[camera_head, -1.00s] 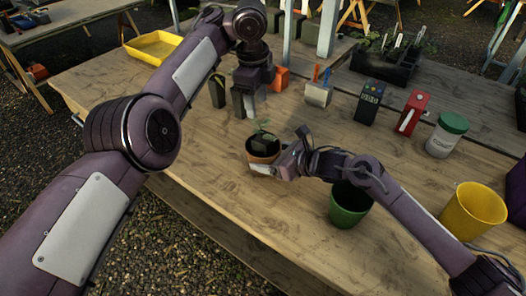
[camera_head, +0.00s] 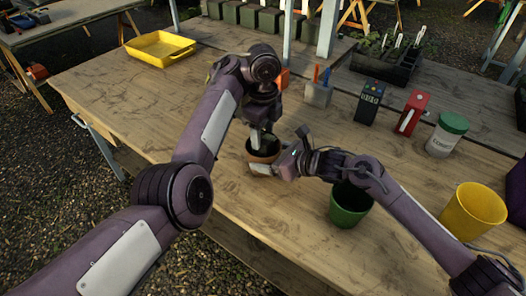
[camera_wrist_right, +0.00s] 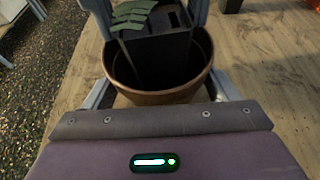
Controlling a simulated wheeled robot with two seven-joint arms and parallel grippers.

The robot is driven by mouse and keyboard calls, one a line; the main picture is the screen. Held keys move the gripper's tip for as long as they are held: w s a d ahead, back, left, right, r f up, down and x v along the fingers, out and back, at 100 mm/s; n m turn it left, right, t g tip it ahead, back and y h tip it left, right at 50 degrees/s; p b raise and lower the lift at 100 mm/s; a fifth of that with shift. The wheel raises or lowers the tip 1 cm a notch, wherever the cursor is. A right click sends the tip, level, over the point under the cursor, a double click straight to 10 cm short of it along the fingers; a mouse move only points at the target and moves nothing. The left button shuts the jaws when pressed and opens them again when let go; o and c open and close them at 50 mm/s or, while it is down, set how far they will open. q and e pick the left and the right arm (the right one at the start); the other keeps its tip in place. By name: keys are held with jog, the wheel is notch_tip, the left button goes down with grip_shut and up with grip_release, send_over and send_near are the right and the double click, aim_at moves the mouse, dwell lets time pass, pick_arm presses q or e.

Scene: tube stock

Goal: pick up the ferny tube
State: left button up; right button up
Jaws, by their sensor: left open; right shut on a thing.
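A black square tube (camera_wrist_right: 155,60) stands in a terracotta pot (camera_wrist_right: 160,97), with a green ferny leaf (camera_wrist_right: 132,16) at its top, in the right wrist view. In the head view the pot (camera_head: 263,156) stands on the table, and the tube is mostly hidden. My left gripper (camera_head: 262,136) is open over the pot, pointing down. Its pale fingers show on either side of the tube's top in the right wrist view. My right gripper (camera_wrist_right: 160,92) is shut on the pot, a finger at each side; its wrist shows right of the pot in the head view.
A green pot (camera_head: 349,206) and a yellow pot (camera_head: 472,213) stand to the right. A jar (camera_head: 446,136), red box (camera_head: 411,114), dark device (camera_head: 369,103) and tool holder (camera_head: 318,93) line the back. A yellow tray (camera_head: 160,48) is at back left. The left table area is clear.

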pick_arm(q)
notch_tip(320, 180, down, 4)
jog(key=shift+f, duration=0.1)
jog(key=shift+c, duration=0.2)
jog(key=c, duration=0.7)
jog(key=shift+o, duration=0.2)
jog(key=shift+d+r, duration=0.1)
jog(key=shift+r, duration=2.75)
jog(key=shift+w+r, duration=0.15)
jog(key=shift+r, duration=2.1)
